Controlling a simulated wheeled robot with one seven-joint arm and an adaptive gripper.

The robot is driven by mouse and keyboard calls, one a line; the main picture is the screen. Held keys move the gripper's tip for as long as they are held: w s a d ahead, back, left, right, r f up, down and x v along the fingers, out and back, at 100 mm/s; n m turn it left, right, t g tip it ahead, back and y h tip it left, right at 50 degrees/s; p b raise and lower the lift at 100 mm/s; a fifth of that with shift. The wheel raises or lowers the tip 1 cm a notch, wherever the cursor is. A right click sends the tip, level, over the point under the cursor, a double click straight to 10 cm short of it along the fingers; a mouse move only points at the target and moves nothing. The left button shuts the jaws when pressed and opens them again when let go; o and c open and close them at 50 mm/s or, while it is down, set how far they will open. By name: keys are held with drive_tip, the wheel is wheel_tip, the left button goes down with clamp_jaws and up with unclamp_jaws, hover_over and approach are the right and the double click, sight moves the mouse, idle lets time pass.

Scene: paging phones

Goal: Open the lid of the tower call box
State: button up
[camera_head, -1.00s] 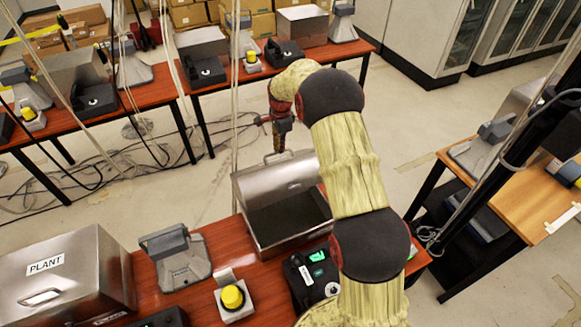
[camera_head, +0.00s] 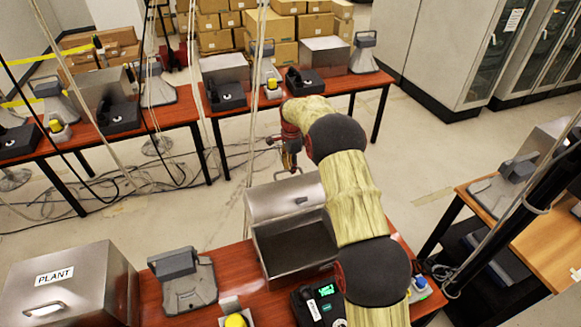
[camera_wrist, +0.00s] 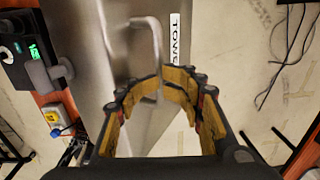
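The tower call box (camera_head: 262,262) is a metal box at the front table's right part in the head view. Its lid (camera_head: 265,203) stands raised, and the dark inside shows. In the wrist view the lid (camera_wrist: 100,75) fills the middle, with a partly hidden "TOWE…" label (camera_wrist: 174,35) and a bent metal handle (camera_wrist: 153,40). In the head view my gripper (camera_head: 291,160) is behind the lid's top edge, small and partly hidden by my arm.
A closed PLANT box (camera_head: 65,290) stands at the left, with a grey phone (camera_head: 185,280) beside it. Cables hang in front of the back tables. Open floor (camera_head: 210,205) lies beyond the front table.

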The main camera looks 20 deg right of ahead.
idle(0.5)
drive_tip(key=w+r+p, duration=0.5)
drive_tip(key=w+r, duration=0.1)
drive_tip(key=shift+w+r, duration=0.25)
drive_tip(key=shift+w, duration=0.05)
idle(0.7)
idle(0.3)
wheel_tip(320, 180, up, 12)
drive_tip(key=shift+s, duration=0.35)
idle(0.6)
